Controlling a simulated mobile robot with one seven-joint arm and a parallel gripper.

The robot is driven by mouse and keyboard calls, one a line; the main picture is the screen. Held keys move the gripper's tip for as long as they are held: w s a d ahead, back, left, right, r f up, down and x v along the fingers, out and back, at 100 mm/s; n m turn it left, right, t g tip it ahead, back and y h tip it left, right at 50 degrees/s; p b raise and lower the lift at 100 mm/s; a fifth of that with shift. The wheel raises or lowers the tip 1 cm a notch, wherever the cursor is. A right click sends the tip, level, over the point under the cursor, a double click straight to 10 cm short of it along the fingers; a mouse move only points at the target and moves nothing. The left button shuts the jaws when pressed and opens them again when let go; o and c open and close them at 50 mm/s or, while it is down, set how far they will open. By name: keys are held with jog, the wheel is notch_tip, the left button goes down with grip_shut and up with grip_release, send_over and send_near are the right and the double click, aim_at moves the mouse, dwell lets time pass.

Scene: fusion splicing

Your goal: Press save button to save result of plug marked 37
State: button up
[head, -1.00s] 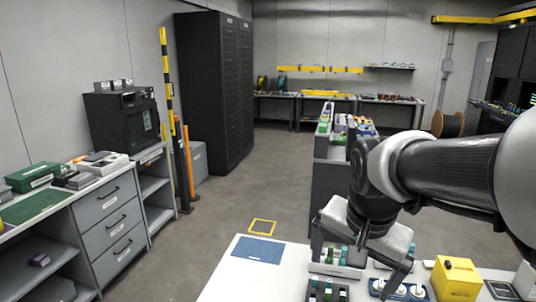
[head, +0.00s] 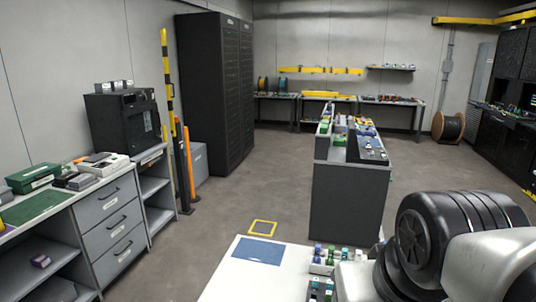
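I cannot make out a save button or a plug marked 37; no such label is readable. Several small plugs with green, blue and purple parts stand in a white holder (head: 320,268) on the white table (head: 225,278) in front of me. More plugs stand in a dark holder (head: 313,296) at the bottom edge. My arm (head: 425,245) fills the lower right and covers the right part of the table. My gripper's fingers are not visible, so I cannot see what they hold or touch.
A blue mat (head: 258,250) lies on the table's bare left part. Beyond is a dark grey cabinet (head: 345,205) with small parts on top. A grey drawer bench (head: 115,217) stands left, with a black machine (head: 122,122) behind it.

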grip_shut()
dwell(1.3)
